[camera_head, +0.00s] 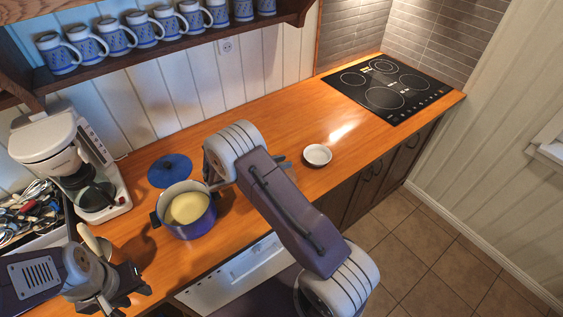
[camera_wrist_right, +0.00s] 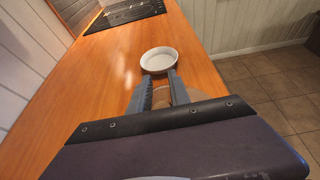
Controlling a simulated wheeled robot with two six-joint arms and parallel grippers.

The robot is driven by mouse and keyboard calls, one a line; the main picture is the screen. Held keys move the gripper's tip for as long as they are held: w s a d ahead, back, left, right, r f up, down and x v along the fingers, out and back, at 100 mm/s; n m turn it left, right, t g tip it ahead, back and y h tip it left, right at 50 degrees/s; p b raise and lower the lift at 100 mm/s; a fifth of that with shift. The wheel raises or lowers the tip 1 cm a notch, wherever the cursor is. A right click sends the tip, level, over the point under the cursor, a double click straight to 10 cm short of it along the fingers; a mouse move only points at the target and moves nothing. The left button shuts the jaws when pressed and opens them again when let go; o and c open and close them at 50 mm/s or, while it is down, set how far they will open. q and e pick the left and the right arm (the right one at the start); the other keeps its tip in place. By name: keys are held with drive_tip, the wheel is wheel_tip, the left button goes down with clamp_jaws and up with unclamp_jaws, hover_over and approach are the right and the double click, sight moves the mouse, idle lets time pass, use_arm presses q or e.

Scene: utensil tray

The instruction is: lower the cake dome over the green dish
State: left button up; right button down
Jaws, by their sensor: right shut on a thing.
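I see no green dish and no clear cake dome. A small round white dish (camera_head: 317,155) stands on the wooden counter; it also shows in the right wrist view (camera_wrist_right: 159,60), just beyond my fingertips. My right gripper (camera_wrist_right: 161,84) is shut on a pale brown, rounded thing (camera_wrist_right: 163,98) that is hard to make out. In the head view my right arm largely hides this gripper (camera_head: 285,165), which is left of the white dish. My left gripper (camera_head: 130,298) is at the lower left, with its dark fingers apart and nothing seen between them.
A blue pot (camera_head: 188,222) with yellow contents stands left of my right arm, its blue lid (camera_head: 170,171) behind. A coffee maker (camera_head: 65,160) and utensil tray (camera_head: 55,252) are at left. A hob (camera_head: 388,87) is at the back right. Counter around the white dish is clear.

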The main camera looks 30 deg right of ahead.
drive_tip(key=shift+f, duration=0.35)
drive_tip(key=c, duration=1.1)
unclamp_jaws()
drive_tip(key=shift+r, duration=0.1)
wheel_tip(320, 180, up, 5)
drive_tip(key=p, duration=0.3)
drive_tip(key=shift+p, duration=0.3)
